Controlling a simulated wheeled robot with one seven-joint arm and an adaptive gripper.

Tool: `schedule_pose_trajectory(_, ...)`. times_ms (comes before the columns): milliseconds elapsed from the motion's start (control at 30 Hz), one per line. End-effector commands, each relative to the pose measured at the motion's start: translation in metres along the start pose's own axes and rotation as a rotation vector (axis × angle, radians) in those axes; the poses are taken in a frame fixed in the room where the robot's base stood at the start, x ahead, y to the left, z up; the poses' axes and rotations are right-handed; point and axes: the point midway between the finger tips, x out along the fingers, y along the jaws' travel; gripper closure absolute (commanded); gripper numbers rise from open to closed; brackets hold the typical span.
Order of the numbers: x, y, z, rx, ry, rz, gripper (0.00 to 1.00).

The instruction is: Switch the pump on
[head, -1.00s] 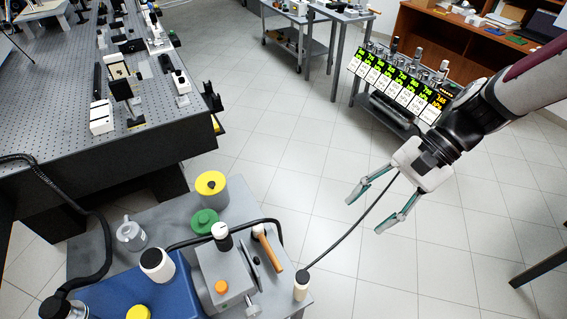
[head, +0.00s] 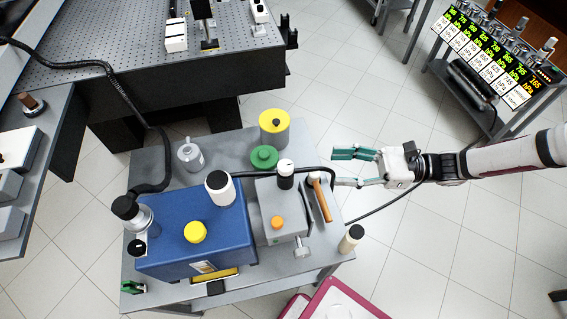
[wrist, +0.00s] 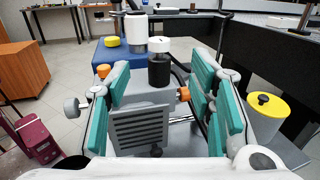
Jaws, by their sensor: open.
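The pump is a blue box (head: 190,240) joined to a grey motor block (head: 282,222) on a grey cart. A yellow cap (head: 195,232) and a white cylinder with a black top (head: 219,188) sit on the blue part. An orange knob (head: 278,222) is on the grey block, and a black bottle with a white cap (head: 286,173) stands at its back. My gripper (head: 343,168) is open and empty, to the right of the block and apart from it. In the wrist view, the block's vented end (wrist: 153,130) shows between the fingers. I cannot tell which part is the switch.
A wooden-handled tool (head: 322,200) and a small black-topped bottle (head: 351,238) are near the cart's right edge. Yellow (head: 274,126) and green (head: 264,157) containers stand behind the pump. A black hose (head: 135,115) runs over the left side.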

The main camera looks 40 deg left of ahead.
Motion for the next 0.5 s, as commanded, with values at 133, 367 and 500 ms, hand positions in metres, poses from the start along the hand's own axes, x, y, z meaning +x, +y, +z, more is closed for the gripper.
schedule_pose_trajectory(133,0.025,0.003,0.002,0.002,-0.001,0.004,0.51)
schedule_pose_trajectory(367,0.071,0.003,0.002,0.002,-0.001,0.004,0.51)
schedule_pose_trajectory(500,0.096,0.003,0.002,0.001,-0.001,0.004,0.51)
